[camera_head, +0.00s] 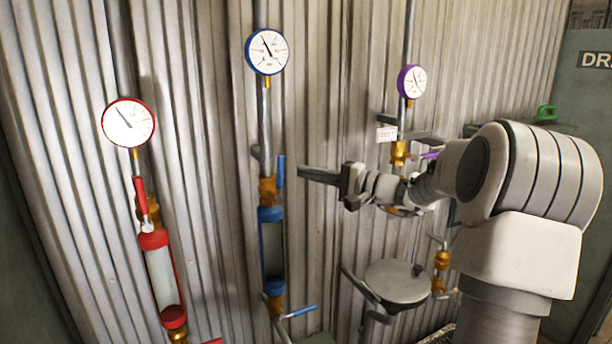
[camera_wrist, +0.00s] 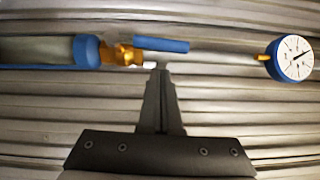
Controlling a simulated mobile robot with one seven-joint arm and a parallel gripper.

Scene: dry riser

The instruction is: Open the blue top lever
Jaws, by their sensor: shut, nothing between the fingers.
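The blue top lever (camera_head: 281,171) is upright beside the brass valve (camera_head: 267,190), on the blue-gauge pipe below the dial. In the wrist view the lever (camera_wrist: 161,44) lies lengthwise across the upper middle, next to the brass valve (camera_wrist: 124,54). My gripper (camera_head: 301,173) is shut and empty, with its tip just right of the lever. In the wrist view my gripper's fingertips (camera_wrist: 161,66) are together just below the lever. I cannot tell whether they touch it.
A blue gauge (camera_head: 267,52) is above the valve and a blue-capped sight tube (camera_head: 272,250) below. A lower blue lever (camera_head: 301,311) sticks out right. A red-gauge pipe (camera_head: 128,122) is left; a purple gauge (camera_head: 411,82) and grey round lid (camera_head: 397,281) are right. Corrugated wall (camera_head: 200,120) is behind.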

